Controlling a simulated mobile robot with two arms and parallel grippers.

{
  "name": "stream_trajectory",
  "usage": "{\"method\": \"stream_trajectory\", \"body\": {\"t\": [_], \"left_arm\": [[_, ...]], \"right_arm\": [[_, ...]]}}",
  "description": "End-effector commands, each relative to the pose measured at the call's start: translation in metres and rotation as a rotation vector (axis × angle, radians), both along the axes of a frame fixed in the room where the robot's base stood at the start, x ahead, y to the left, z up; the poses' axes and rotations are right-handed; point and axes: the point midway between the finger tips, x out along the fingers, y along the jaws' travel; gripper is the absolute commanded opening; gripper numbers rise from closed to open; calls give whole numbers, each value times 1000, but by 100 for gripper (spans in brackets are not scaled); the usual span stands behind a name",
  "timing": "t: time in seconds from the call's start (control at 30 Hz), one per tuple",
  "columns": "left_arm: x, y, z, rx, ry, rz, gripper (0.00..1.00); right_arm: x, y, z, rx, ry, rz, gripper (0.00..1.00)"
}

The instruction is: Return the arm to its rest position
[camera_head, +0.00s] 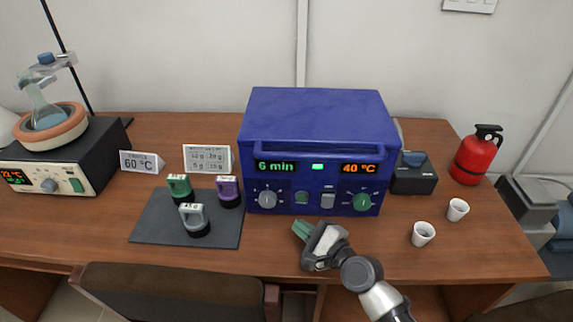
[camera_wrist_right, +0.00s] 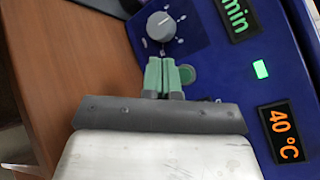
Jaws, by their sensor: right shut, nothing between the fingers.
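My right gripper (camera_head: 300,228) is in front of the blue muffle furnace (camera_head: 315,115), low at its front panel. In the right wrist view its green fingers (camera_wrist_right: 163,76) are together with nothing between them. They are close to the panel, near the grey knob (camera_wrist_right: 161,26) and a green button (camera_wrist_right: 187,74); I cannot tell whether they touch it. The furnace displays read 6 min (camera_head: 275,167) and 40 °C (camera_head: 358,169), and a small green light is lit between them. My left gripper is not in view.
A dark mat (camera_head: 150,222) with several handled weights lies left of the furnace. Two white cups (camera_head: 423,234) and a red extinguisher (camera_head: 473,160) stand right. A heating unit with a flask (camera_head: 55,165) is far left. Chairs (camera_head: 175,290) stand at the front edge.

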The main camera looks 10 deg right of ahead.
Motion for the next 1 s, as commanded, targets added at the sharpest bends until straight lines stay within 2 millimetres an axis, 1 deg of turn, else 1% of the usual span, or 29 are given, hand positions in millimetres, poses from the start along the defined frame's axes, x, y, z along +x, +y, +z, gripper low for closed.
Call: {"method": "stream_trajectory", "body": {"t": [0.13, 0.17, 0.23, 0.27, 0.37, 0.4, 0.43, 0.5, 0.53, 0.6, 0.7, 0.8, 1.0], "left_arm": [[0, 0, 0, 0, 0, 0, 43], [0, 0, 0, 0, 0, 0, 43], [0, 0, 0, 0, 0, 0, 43], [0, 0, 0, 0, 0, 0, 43], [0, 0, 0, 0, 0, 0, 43], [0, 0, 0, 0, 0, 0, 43], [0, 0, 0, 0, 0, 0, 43], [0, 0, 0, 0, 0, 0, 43], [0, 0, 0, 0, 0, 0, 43], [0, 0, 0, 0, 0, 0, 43], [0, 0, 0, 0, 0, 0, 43], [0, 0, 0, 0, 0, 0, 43], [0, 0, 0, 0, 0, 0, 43]], "right_arm": [[-3, 1, -1, -24, -3, 9, 0], [-5, 3, -2, -49, -6, 18, 0], [-17, 9, -7, -162, -21, 61, 0], [-25, 12, -11, -234, -30, 90, 0], [-60, 21, -27, -565, -73, 222, 0], [-76, 22, -34, -720, -92, 290, 0], [-89, 21, -39, -835, -103, 344, 0], [-115, 15, -50, -1078, -124, 467, 0], [-125, 12, -53, -1167, -129, 517, 0], [-145, 3, -60, -1333, -131, 625, 0], [-170, -11, -64, -1515, -124, 761, 0], [-191, -25, -66, -1653, -108, 885, 0], [-230, -51, -63, -1844, -59, 1128, 0]]}}
